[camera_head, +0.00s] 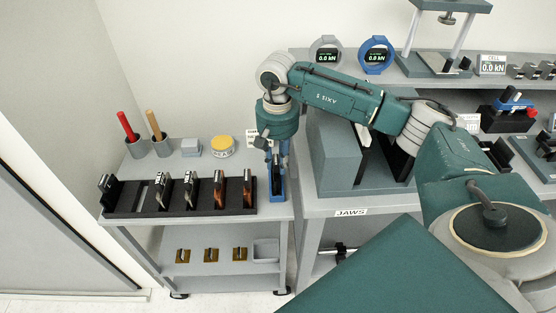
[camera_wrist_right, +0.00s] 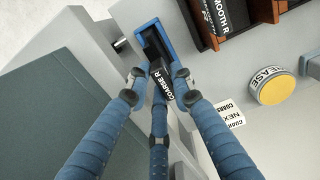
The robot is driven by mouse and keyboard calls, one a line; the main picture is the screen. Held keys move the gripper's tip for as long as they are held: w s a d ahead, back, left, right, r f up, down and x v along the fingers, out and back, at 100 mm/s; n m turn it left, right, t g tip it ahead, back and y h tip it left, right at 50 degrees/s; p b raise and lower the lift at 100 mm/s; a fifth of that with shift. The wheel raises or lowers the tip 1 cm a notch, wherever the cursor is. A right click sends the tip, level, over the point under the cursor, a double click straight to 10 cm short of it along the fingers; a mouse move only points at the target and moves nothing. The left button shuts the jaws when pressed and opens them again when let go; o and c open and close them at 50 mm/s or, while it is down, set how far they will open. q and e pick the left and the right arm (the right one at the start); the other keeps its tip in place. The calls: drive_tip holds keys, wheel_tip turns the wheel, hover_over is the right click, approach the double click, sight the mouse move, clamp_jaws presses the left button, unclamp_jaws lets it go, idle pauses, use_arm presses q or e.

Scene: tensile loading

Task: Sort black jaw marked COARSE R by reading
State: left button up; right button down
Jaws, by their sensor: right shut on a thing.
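My right gripper (camera_head: 276,165) points down over a small blue tray (camera_head: 278,198) at the right end of the cart. In the right wrist view, its blue fingers (camera_wrist_right: 160,80) are shut on a black jaw (camera_wrist_right: 161,88) with white lettering COARSE R. The jaw's far end is over or inside the blue tray (camera_wrist_right: 172,33); I cannot tell whether it touches the bottom. In the head view the fingers partly hide the jaw. My left gripper is out of view.
A dark rack (camera_head: 128,206) with several upright jaws stands left of the blue tray. Behind it are two cups with red and wooden handles and a yellow grease tin (camera_head: 222,146). The bench with a grey slanted block (camera_head: 345,160) stands close on the right.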

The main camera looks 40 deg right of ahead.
drive_tip(key=shift+f+b, duration=0.55)
drive_tip(key=shift+f, duration=0.1)
drive_tip(key=c, duration=1.4)
unclamp_jaws()
drive_tip(key=shift+c, duration=0.2)
drive_tip(key=shift+f, duration=0.1)
wheel_tip(320, 180, up, 12)
drive_tip(key=shift+a, duration=0.1)
